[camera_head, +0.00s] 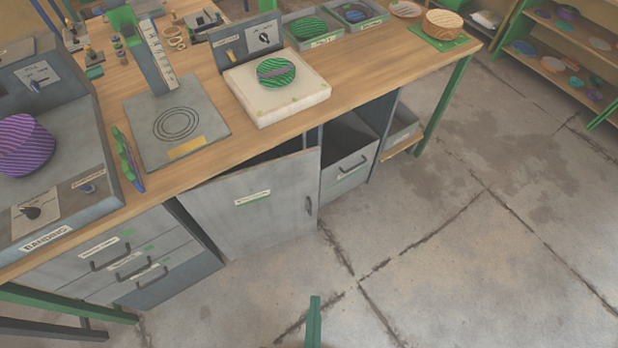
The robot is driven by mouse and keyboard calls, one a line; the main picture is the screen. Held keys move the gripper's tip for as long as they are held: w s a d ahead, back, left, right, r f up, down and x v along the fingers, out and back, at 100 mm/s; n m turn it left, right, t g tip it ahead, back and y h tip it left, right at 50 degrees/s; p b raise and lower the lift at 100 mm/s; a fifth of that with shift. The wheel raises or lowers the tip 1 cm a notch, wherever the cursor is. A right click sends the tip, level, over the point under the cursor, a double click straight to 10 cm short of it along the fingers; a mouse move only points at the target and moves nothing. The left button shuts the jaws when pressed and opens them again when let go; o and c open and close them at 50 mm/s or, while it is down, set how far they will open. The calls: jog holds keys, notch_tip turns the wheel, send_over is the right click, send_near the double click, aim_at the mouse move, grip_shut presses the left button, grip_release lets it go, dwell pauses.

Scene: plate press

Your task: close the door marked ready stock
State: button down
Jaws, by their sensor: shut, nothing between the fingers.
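A grey cabinet door (252,208) is under the wooden bench in the head view. It stands ajar, with its right, handle side swung outward and a dark gap above its top edge. Its upright dark handle (309,206) is near the right edge. A small pale label (252,197) is on its upper middle, too small to read for certain. The inside of the cabinet is mostly hidden behind the door.
Grey drawers (130,265) are left of the door, and an open-topped grey bin (350,170) is right of it. The bench top (205,150) carries several tools and trays. The concrete floor (440,260) at right is clear.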

jog(key=w+d+f+n+t+y, duration=0.1)
jog(key=w+f+t+y, duration=0.1)
jog(key=w+f, duration=0.45)
jog(key=w+f+n+t+y, duration=0.15)
jog(key=w+f, duration=0.25)
jog(key=w, duration=0.6)
jog(key=n+g+y, duration=0.3)
jog(key=y, duration=0.1)
send_near(314, 175)
jog(key=shift+m, duration=0.25)
jog(key=x, duration=0.6)
jog(key=shift+w+r, duration=0.15)
jog(key=shift+w, duration=0.05)
jog(key=shift+a, duration=0.1)
